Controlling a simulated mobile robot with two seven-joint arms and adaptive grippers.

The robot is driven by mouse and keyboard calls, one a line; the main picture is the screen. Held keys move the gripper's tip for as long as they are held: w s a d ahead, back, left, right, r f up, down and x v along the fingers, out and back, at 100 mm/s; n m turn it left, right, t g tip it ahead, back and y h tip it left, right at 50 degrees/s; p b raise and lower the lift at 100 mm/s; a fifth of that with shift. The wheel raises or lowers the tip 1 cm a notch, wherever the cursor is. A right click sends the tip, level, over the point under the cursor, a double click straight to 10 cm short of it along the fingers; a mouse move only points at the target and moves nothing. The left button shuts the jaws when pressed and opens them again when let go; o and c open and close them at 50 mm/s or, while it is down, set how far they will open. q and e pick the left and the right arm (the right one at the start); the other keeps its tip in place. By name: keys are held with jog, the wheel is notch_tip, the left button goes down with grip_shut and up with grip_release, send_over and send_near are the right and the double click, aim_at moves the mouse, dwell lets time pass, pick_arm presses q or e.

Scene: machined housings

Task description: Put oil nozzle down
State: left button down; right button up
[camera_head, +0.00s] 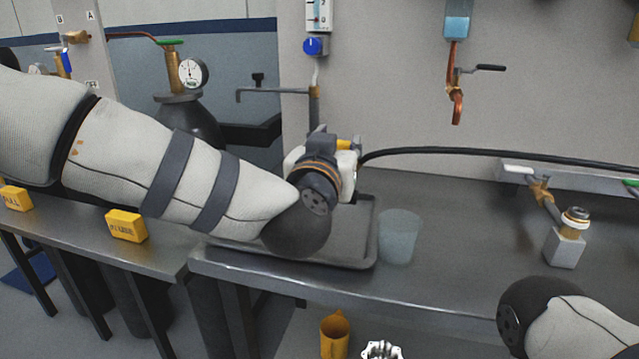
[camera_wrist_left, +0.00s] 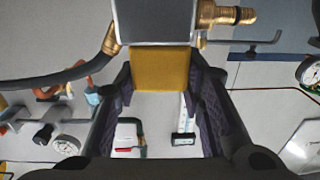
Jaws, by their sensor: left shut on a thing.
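The oil nozzle shows in the left wrist view as a grey body (camera_wrist_left: 156,22) with a yellow block (camera_wrist_left: 160,69) and brass fittings on both sides. A black hose (camera_head: 470,151) runs from it to the right in the head view. My left gripper (camera_head: 335,143) is shut on the yellow block, with one dark finger on each side in the wrist view (camera_wrist_left: 160,80). It is over the back of a dark tray (camera_head: 368,240) on the bench. My arm hides much of the nozzle and tray. My right gripper is out of view; only part of that arm shows.
A translucent cup (camera_head: 398,237) stands just right of the tray. A valve fitting on a grey block (camera_head: 565,248) is farther right on the bench (camera_head: 470,230). A copper tap (camera_head: 455,95) hangs above. Bench between cup and block is clear.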

pick_arm(q)
jog(key=shift+w+a+f, duration=0.25)
jog(key=shift+a+f, duration=0.1)
jog(key=shift+f, duration=0.2)
jog(key=shift+w+a+f, duration=0.25)
jog(key=shift+a+f, duration=0.1)
jog(key=shift+f, duration=0.2)
jog(key=shift+w+a+f+b, duration=0.1)
jog(key=shift+a+f+b, duration=0.1)
jog(key=shift+f, duration=0.75)
jog(key=shift+w+a+f+b, duration=0.1)
jog(key=shift+a+f+b, duration=0.1)
jog(key=shift+f, duration=0.7)
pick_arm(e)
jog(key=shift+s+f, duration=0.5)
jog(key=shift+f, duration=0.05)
pick_arm(q)
jog(key=shift+f, duration=0.15)
jog(key=c, duration=1.1)
grip_release()
jog(key=shift+o, duration=0.2)
